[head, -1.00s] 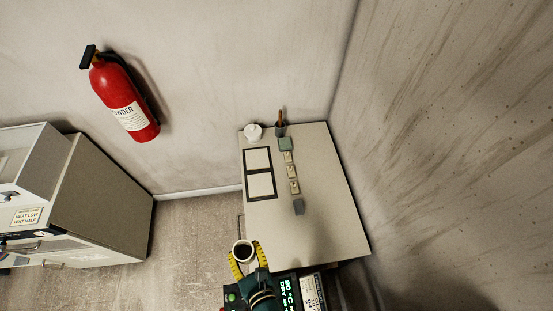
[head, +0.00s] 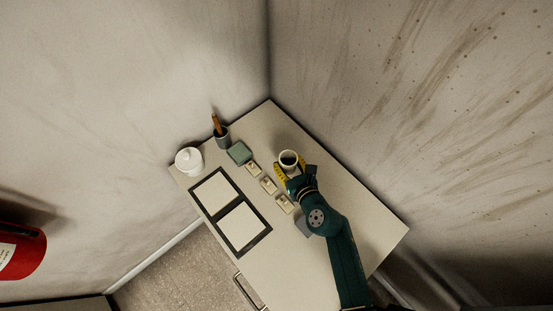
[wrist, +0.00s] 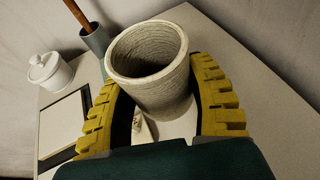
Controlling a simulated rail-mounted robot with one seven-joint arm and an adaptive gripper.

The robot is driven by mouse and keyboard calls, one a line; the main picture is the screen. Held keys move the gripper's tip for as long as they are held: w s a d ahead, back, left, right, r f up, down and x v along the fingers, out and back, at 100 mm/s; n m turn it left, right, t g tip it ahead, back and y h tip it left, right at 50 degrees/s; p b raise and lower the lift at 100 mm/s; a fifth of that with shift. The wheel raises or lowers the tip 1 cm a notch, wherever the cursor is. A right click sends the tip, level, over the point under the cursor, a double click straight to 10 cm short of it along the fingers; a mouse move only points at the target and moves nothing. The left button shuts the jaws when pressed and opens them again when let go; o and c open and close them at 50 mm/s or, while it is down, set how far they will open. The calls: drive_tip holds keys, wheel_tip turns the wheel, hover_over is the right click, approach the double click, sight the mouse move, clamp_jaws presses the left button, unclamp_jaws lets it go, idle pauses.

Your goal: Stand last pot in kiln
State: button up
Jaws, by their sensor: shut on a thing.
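A pale ribbed clay pot (head: 288,158) is held upright, its dark open mouth facing up. My gripper (head: 291,171) has its yellow ribbed fingers shut around the pot. In the wrist view the pot (wrist: 146,75) sits between the two yellow fingers, and its lower part is partly hidden. The pot is over the right back part of the worktable (head: 345,205). I cannot tell whether its base touches the top. The kiln is not clearly in view now.
On the table are a white lidded jar (head: 189,161), a grey cup with a brown-handled tool (head: 222,138), a green block (head: 239,152), two framed pale panels (head: 243,226) and several small tiles (head: 268,185). A red extinguisher (head: 20,252) hangs at left. Walls close the back and right.

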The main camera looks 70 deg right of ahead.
wheel_tip(320, 180, down, 2)
drive_tip(key=s+d+b, duration=0.1)
drive_tip(key=s+d, duration=0.2)
drive_tip(key=b, duration=0.4)
hover_over(295, 174)
drive_tip(key=a, duration=0.1)
drive_tip(key=shift+m+g+h, duration=0.3)
drive_tip(key=shift+m+g, duration=0.1)
drive_tip(key=f, duration=0.5)
drive_tip(key=shift+s+f, duration=0.2)
drive_tip(key=shift+f, duration=0.05)
wheel_tip(295, 174, down, 4)
drive_tip(key=b, duration=0.3)
drive_tip(key=shift+w+f, duration=0.1)
drive_tip(key=shift+f, duration=0.1)
drive_tip(key=shift+r, duration=0.2)
drive_tip(key=shift+f, duration=0.2)
drive_tip(key=o, duration=1.2)
